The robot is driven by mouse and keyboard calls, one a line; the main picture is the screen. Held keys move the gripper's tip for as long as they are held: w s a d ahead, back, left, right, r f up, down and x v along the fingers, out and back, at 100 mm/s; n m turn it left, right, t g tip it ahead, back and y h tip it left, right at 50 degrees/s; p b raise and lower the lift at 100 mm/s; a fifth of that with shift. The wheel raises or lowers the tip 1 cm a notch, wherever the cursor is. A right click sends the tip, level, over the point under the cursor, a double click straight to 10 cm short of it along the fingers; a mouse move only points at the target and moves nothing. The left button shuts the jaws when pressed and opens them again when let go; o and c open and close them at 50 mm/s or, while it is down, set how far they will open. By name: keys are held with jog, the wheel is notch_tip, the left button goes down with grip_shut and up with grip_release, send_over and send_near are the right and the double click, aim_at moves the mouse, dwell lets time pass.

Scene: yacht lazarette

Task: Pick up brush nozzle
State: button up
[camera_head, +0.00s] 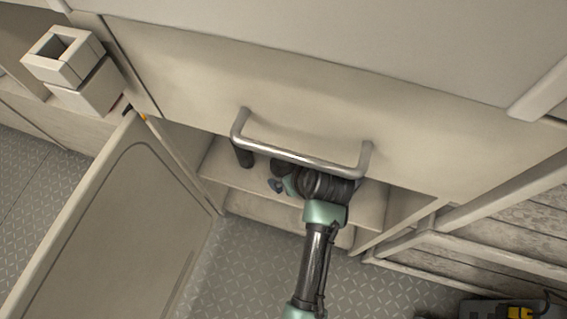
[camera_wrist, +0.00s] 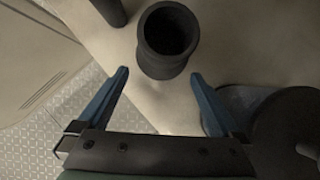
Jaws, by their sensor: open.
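A dark hollow round piece (camera_wrist: 167,40), which looks like the brush nozzle, stands on the pale shelf with its open end facing the wrist camera. In the head view the dark piece (camera_head: 279,166) is partly hidden behind the metal handle and my arm. My gripper (camera_wrist: 160,74) is open, with its two blue fingers spread to the left and right of the near side of the piece. Nothing is held between them. In the head view my gripper (camera_head: 279,182) reaches into the cabinet below the handle, and its fingers are only partly visible.
A second dark upright cylinder (camera_head: 243,156) stands left of the piece; it also shows in the wrist view (camera_wrist: 110,10). A dark rounded object (camera_wrist: 289,128) lies close right of my gripper. The metal handle (camera_head: 300,157) crosses above my gripper. The open cabinet door (camera_head: 105,225) stands left.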

aim_at(283, 163)
jog(key=w, duration=0.1)
jog(key=w+a+b, duration=0.1)
jog(key=w, duration=0.1)
jog(key=shift+a+f, duration=0.2)
jog(key=shift+a, duration=0.05)
jog(key=shift+w+a+f+b, duration=0.1)
jog(key=shift+w+f+b, duration=0.1)
jog(key=shift+f+b, duration=0.3)
jog(key=shift+r, duration=0.15)
jog(key=c, duration=1.3)
jog(key=shift+r, duration=0.15)
